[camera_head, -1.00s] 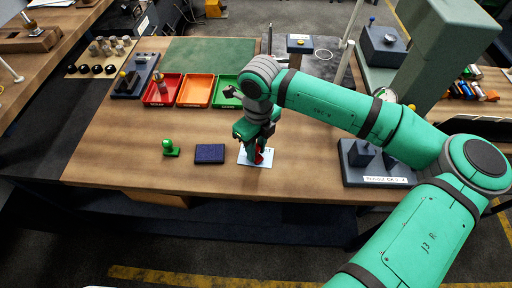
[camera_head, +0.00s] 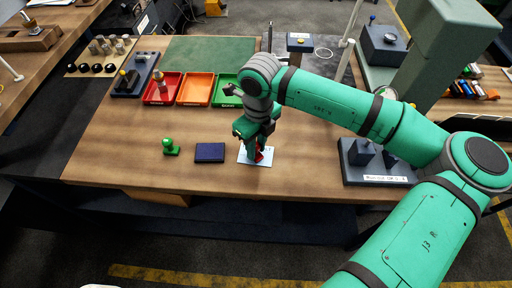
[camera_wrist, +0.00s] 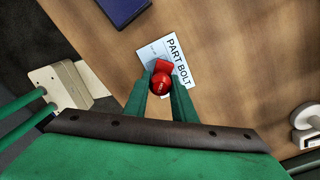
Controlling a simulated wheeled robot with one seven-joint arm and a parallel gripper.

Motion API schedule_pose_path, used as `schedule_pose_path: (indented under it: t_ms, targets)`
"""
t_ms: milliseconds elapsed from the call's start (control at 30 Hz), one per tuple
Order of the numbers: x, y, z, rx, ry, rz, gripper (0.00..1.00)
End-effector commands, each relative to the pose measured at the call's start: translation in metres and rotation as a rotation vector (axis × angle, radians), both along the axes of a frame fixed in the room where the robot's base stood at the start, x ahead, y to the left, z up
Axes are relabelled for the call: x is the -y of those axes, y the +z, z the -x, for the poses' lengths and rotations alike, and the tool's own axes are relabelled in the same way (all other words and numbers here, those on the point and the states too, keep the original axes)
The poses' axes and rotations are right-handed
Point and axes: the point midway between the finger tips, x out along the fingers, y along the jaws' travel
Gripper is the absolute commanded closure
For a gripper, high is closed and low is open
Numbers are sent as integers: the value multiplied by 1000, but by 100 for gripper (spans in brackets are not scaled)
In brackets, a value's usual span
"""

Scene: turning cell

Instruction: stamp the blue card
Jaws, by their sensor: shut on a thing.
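My gripper (camera_head: 257,143) points down over the card near the table's front edge. It is shut on a red stamp (camera_head: 259,157), whose round red top (camera_wrist: 161,83) shows between the fingers in the wrist view. The card (camera_head: 245,157) is pale, bluish-white, and lies flat under the stamp. In the wrist view the card (camera_wrist: 179,63) carries the print "PART BOLT". The stamp covers part of it. I cannot tell whether the stamp's face touches the card. A dark blue ink pad (camera_head: 209,153) lies left of the card.
A green stamp (camera_head: 170,148) stands left of the ink pad. Red (camera_head: 154,99), orange (camera_head: 195,90) and green (camera_head: 222,101) trays sit behind. A dark fixture block (camera_head: 365,176) stands to the right. Bare wood lies between the trays and the ink pad.

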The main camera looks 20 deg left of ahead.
Motion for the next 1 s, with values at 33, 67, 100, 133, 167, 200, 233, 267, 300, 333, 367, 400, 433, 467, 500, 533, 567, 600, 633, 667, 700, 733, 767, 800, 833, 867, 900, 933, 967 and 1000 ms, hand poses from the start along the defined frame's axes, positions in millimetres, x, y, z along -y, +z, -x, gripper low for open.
schedule_pose_path:
  t_ms: [33, 67, 100, 133, 167, 200, 233, 267, 300, 333, 367, 400, 433, 467, 500, 533, 567, 600, 633, 667, 700, 733, 767, 800, 833, 867, 900, 933, 967, 1000]
  targets:
    - [0, 4, 0, 2, 0, 1, 91]
    - [0, 6, 0, 2, 0, 1, 91]
    - [0, 9, 0, 1, 0, 0, 91]
    - [0, 11, 0, 1, 0, 1, 91]
    - [0, 13, 0, 1, 0, 2, 91]
    - [0, 16, 0, 2, 0, 1, 91]
    - [0, 18, 0, 2, 0, 1, 91]
    - [0, 20, 0, 2, 0, 1, 91]
    - [0, 23, 0, 1, 0, 0, 91]
    - [0, 25, 0, 1, 0, 0, 91]
    - [0, 27, 0, 1, 0, 1, 91]
    - [0, 30, 0, 1, 0, 2, 91]
    - [0, 32, 0, 1, 0, 2, 91]
    - [0, 34, 0, 1, 0, 2, 91]
    - [0, 36, 0, 1, 0, 2, 91]
    - [0, 38, 0, 1, 0, 2, 91]
    - [0, 41, 0, 1, 0, 1, 91]
    - [0, 43, 0, 1, 0, 0, 91]
    - [0, 45, 0, 2, 0, 1, 91]
    - [0, 47, 0, 2, 0, 1, 91]
    - [0, 50, 0, 2, 0, 1, 91]
    - [0, 52, 0, 2, 0, 1, 91]
    - [0, 54, 0, 2, 0, 1, 91]
    - [0, 57, 0, 1, 0, 0, 91]
    - [0, 58, 0, 1, 0, 0, 91]
    - [0, 60, 0, 1, 0, 0, 91]
    - [0, 61, 0, 1, 0, 0, 91]
    - [0, 62, 0, 1, 0, 0, 91]
    - [0, 63, 0, 1, 0, 0, 91]
    - [0, 63, 0, 1, 0, 0, 91]
